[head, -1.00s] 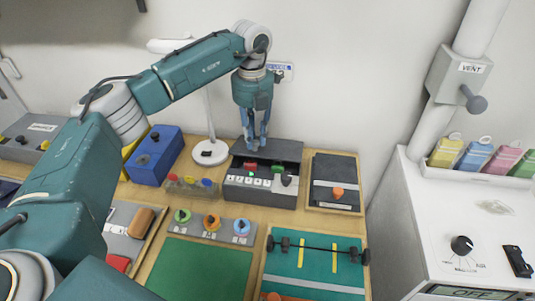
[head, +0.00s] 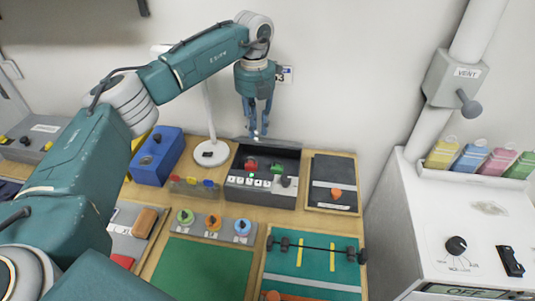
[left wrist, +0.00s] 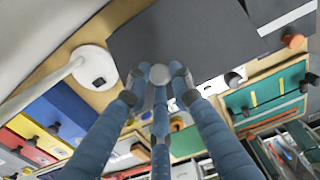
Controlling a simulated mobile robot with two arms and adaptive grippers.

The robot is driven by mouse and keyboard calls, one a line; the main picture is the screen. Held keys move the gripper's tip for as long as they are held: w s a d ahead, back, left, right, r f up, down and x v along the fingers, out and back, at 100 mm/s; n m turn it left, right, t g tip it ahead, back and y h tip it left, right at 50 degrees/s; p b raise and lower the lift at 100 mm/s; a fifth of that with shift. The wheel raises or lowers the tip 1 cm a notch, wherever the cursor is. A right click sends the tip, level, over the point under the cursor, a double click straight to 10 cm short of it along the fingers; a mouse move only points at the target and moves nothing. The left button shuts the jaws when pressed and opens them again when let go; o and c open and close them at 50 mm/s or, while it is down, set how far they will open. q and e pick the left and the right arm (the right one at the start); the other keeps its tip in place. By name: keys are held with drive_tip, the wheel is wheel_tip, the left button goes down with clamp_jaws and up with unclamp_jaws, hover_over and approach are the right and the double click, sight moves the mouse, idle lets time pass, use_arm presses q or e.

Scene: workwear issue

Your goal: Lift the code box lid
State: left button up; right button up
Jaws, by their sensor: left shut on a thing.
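The code box (head: 260,192) stands at the back of the wooden bench, with a row of white marked keys and a grey knob on its front. Its dark inside shows, with a red part (head: 251,164) and a green part (head: 276,168). The dark grey lid (left wrist: 190,32) fills the upper middle of the left wrist view. In the head view the lid is hard to make out at the box's back edge. My left gripper (head: 257,134) is above the back of the box, its fingers shut on the lid (left wrist: 160,76); the fingers hide the exact grip. My right gripper is out of view.
A white lamp base (head: 211,153) and a blue box (head: 157,156) stand left of the code box. A dark panel with an orange knob (head: 336,192) lies close on its right. The wall is close behind. A green mat (head: 205,268) lies in front.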

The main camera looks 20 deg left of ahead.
use_arm(q)
drive_tip(key=shift+w+a+r, duration=0.1)
drive_tip(key=shift+w+r, duration=0.05)
drive_tip(key=shift+w, duration=0.2)
drive_tip(key=shift+r, duration=0.1)
